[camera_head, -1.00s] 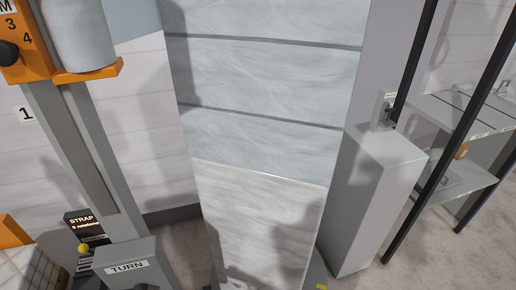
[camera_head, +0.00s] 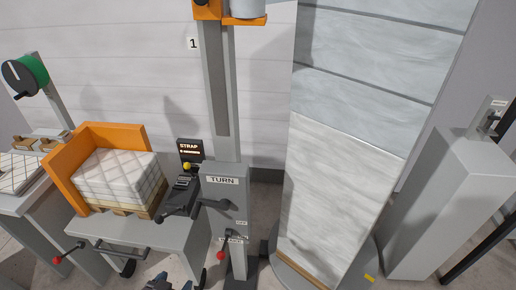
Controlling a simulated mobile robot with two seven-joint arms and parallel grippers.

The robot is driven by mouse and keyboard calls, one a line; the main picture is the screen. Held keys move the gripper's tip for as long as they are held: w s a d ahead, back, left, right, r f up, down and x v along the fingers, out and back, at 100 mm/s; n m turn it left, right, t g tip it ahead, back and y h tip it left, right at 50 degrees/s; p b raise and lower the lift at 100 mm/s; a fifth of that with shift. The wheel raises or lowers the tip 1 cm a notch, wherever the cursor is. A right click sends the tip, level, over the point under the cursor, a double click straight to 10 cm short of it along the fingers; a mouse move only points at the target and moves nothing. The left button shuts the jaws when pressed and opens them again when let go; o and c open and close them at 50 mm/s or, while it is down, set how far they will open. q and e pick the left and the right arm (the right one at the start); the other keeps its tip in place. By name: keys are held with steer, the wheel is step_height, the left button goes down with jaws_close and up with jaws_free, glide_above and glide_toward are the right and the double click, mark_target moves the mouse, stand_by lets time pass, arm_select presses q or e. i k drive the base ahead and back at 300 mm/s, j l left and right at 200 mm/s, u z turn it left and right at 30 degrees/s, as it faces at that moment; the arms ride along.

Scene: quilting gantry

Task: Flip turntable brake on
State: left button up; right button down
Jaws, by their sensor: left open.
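A grey post (camera_head: 224,190) labelled TURN stands in the middle of the head view. It has a dark crank-like handle (camera_head: 217,204) on its front. Lower on the post is a lever with a red knob (camera_head: 220,255), pointing downward, beside small labels too blurred to read for certain. I cannot tell for sure that this lever is the turntable brake. The rim of a round grey base (camera_head: 290,277), probably the turntable, shows under the tall pale wrapped stack (camera_head: 345,150). My left gripper (camera_head: 167,284) is partly visible at the bottom edge, open, left of and apart from the lever. My right gripper is out of view.
A grey cart (camera_head: 185,238) with an orange backboard (camera_head: 70,175) carries folded quilts (camera_head: 115,175). A STRAP display (camera_head: 190,149) and a yellow-knobbed control stand beside the post. Another red-knobbed lever (camera_head: 57,260) is at lower left. A grey cabinet (camera_head: 450,190) stands at right.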

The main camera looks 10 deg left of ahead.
mark_target(221, 256)
steer(key=i+u, duration=0.15)
steer(key=u, duration=0.65)
